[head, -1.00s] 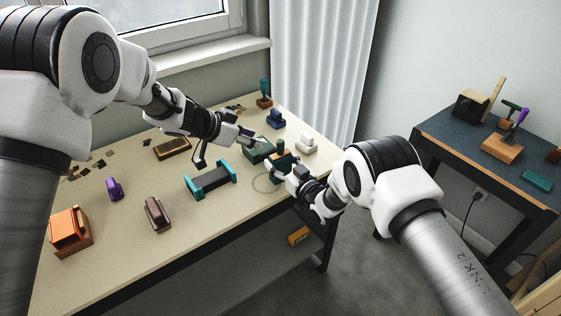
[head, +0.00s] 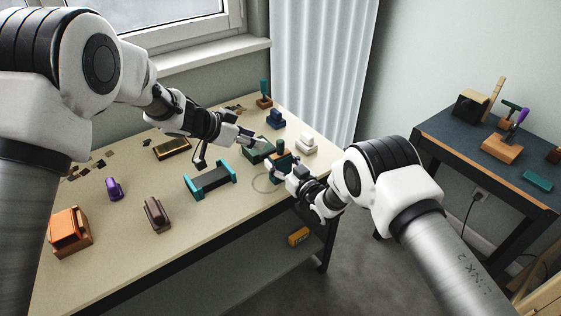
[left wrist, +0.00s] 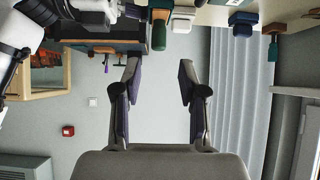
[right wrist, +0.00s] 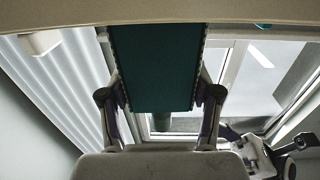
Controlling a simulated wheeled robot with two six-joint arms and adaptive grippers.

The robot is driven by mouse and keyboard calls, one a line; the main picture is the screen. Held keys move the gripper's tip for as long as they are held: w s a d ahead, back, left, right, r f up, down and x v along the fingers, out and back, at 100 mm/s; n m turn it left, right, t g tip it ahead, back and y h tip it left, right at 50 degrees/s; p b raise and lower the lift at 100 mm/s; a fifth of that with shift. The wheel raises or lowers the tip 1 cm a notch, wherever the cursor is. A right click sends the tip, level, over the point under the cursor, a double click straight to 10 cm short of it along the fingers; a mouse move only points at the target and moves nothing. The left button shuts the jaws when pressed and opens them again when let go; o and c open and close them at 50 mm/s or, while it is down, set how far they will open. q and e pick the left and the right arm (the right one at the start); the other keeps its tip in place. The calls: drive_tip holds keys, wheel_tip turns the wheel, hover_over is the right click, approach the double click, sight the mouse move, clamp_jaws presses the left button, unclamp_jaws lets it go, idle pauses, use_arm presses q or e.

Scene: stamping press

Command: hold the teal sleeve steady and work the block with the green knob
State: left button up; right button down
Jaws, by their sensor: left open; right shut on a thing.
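A teal sleeve (right wrist: 155,65) fills the space between the fingers of my right gripper (right wrist: 155,90), which is shut on it. In the head view the teal sleeve (head: 283,161) stands at the table's right front edge, partly hidden by my right gripper (head: 289,172). A green knob (left wrist: 159,35) shows in the left wrist view beyond the fingertips. My left gripper (left wrist: 159,68) is open and empty, and in the head view it reaches in from the left above the green block. Whether it touches anything is unclear.
A grey block with teal ends (head: 209,180) lies left of the sleeve. A blue block (head: 275,120), a white block (head: 306,143) and a teal-handled piece (head: 264,92) stand behind. Brown, purple and orange pieces are at the left. A dark side table (head: 470,150) stands at right.

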drive_tip(key=shift+s+f, duration=0.1)
drive_tip(key=shift+f, duration=0.15)
use_arm(q)
drive_tip(key=w+a+r+n+t+y, duration=0.3)
drive_tip(key=w+a+n+t+y, duration=0.25)
drive_tip(key=w+n, duration=0.6)
drive_tip(key=n+g, duration=0.9)
drive_tip(key=n, duration=1.5)
hover_over(278, 142)
drive_tip(key=a, duration=0.2)
drive_tip(key=f, duration=0.3)
drive_tip(key=shift+s+d, duration=0.25)
drive_tip(key=shift+s, duration=0.15)
use_arm(e)
drive_tip(key=shift+f, duration=0.1)
use_arm(q)
drive_tip(key=shift+d+f, duration=0.15)
use_arm(e)
drive_tip(key=shift+s, duration=0.1)
use_arm(q)
drive_tip(key=shift+x, duration=2.2)
clamp_jaws()
drive_tip(key=shift+r, duration=0.4)
